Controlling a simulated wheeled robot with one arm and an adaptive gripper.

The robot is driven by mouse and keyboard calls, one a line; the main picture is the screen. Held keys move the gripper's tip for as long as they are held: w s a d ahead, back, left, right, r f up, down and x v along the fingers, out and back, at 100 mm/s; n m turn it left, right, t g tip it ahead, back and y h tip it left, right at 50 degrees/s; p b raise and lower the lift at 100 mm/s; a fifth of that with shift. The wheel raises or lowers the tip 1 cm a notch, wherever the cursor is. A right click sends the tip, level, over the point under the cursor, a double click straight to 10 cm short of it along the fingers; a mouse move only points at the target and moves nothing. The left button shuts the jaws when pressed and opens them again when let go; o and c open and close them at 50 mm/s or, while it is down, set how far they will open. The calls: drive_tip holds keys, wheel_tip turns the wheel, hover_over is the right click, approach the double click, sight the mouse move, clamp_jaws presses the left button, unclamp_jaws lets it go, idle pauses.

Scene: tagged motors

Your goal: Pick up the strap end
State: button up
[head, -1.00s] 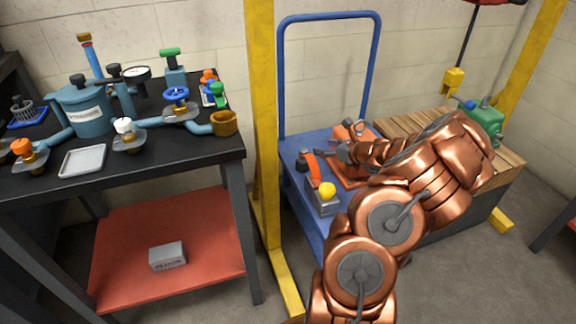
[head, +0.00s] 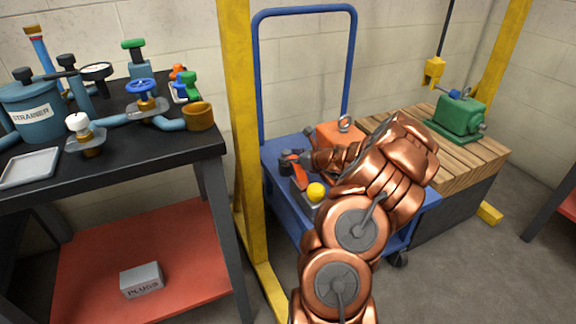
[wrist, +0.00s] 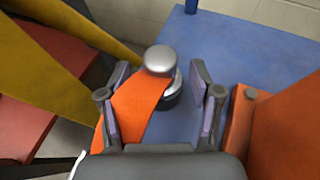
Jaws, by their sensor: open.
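An orange strap (wrist: 140,103) lies across the blue cart in the wrist view. Its upper end meets a rounded silver knob (wrist: 159,58) on a dark base. My gripper (wrist: 160,82) is open, with one finger on each side. The left finger overlaps the strap in the picture, and I cannot tell whether they touch. The knob is between and slightly beyond the fingertips. In the head view my gripper (head: 303,161) is low over the cart's left part, and only a little orange of the strap shows beside it.
A yellow post (head: 238,120) stands close on the left. A green motor (head: 460,116) sits on a wooden pallet (head: 480,152) at right.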

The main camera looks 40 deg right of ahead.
drive_tip(key=shift+x, duration=1.15)
drive_tip(key=shift+c, duration=0.2)
drive_tip(key=shift+s+f, duration=0.1)
clamp_jaws()
